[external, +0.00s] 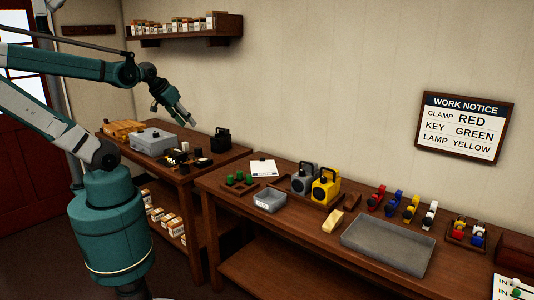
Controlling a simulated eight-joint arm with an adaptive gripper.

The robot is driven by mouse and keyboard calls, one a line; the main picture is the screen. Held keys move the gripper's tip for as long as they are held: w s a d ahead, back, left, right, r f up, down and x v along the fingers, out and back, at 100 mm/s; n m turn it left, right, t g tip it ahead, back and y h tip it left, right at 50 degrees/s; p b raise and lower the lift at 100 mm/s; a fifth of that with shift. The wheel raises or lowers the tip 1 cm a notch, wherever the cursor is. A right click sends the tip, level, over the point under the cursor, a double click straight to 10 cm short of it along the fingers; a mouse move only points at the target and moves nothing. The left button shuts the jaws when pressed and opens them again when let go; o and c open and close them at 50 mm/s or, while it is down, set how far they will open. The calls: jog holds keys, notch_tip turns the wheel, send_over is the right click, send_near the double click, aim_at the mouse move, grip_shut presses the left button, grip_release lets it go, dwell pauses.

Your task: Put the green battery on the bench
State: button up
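My gripper (187,119) hangs in the air above the left bench (187,180), angled down to the right. It is small here, and I cannot tell whether its fingers are open or shut. Small green upright pieces (240,179) stand in a low wooden tray at the left end of the right bench (275,226). I cannot tell whether one of them is the green battery. Small dark and light items (183,160) lie on the left bench, too small to make out.
The left bench also bears a grey case (153,141) and a black device (221,139). The right bench bears a grey bin (269,200), a grey lamp (302,180), a yellow lamp (326,187), coloured clamps (392,206) and a large grey tray (388,246). A notice (463,127) hangs above.

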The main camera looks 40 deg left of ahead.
jog(key=shift+w+a, duration=0.1)
jog(key=w+a+r+g, duration=0.1)
jog(key=w+a+r, duration=0.2)
jog(key=w+a, duration=1)
jog(key=w+a+f+g, duration=0.1)
jog(key=w+a+f, duration=0.3)
jog(key=w+a, duration=0.85)
jog(key=a+f, duration=0.7)
jog(key=a, duration=0.5)
jog(key=w+a+f, duration=0.1)
jog(key=a+f, duration=0.6)
jog(key=a, duration=0.5)
jog(key=a+f, duration=0.8)
jog(key=a, duration=0.5)
jog(key=shift+w+g+b, duration=0.35)
jog(key=shift+g+b, duration=0.05)
jog(key=shift+a+f, duration=0.1)
jog(key=shift+x, duration=1.25)
